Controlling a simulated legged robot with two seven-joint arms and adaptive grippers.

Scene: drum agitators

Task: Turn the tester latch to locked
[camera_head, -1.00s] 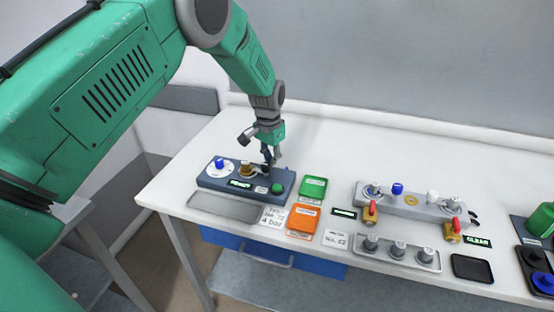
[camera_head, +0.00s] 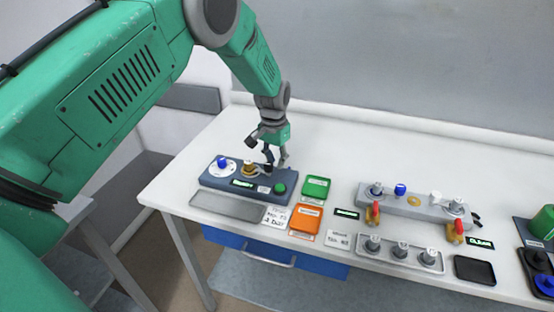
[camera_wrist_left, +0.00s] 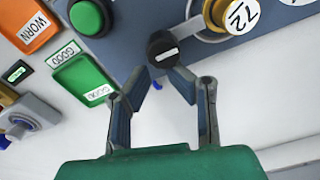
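The tester (camera_head: 215,181) is a blue-grey box at the left of the bench, with a blue knob, a brass fitting, a lit display and a green button (camera_head: 279,188). In the left wrist view, a black round knob with a white line (camera_wrist_left: 163,47), seemingly the latch, sits at the tester's edge. My left gripper (camera_head: 276,162) is over the tester's back edge. The left wrist view shows its fingers (camera_wrist_left: 162,78) apart, with the black knob just beyond and between the tips. Whether they touch it is unclear. My right gripper is out of view.
A green GOOD tray (camera_head: 316,187) and an orange WORN tray (camera_head: 305,219) stand right of the tester. An empty grey tray (camera_head: 228,206) lies in front. A grey manifold (camera_head: 414,204) with red-handled valves is further right. The bench behind the tester is clear.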

